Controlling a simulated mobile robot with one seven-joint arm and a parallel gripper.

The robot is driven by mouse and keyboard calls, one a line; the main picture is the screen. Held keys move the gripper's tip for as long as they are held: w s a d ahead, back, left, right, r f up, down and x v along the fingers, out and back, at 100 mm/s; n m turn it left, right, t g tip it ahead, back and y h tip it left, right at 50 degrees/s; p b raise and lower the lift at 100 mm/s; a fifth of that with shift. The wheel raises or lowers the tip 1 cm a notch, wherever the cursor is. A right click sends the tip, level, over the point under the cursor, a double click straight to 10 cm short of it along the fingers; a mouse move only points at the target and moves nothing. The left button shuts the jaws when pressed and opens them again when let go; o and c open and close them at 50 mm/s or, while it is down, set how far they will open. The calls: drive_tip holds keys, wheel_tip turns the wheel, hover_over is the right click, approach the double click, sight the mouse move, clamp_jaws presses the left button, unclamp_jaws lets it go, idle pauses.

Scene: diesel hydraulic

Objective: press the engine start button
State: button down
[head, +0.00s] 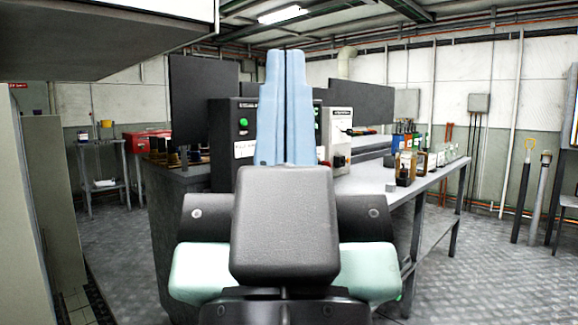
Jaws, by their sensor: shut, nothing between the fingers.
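A black control box (222,145) stands on the workbench in the middle of the head view. A round green button (243,121) is on its front, with a small dark button below and a white label lower down. The lettering is too small to read, so I cannot tell which button is the engine start button. My gripper (285,55) points upward in front of the boxes, with its two long pale blue fingers together and nothing between them. It appears just right of the green button, apart from it in the picture. It hides the middle of the panels.
Bottles and jars (405,167) stand on the right bench. A grey cabinet (45,210) is close on the left. Floor (480,265) at right is clear.

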idle(0.8)
wheel_tip(320, 180, up, 38)
drive_tip(key=p, duration=3.8)
drive_tip(key=shift+r, duration=0.15)
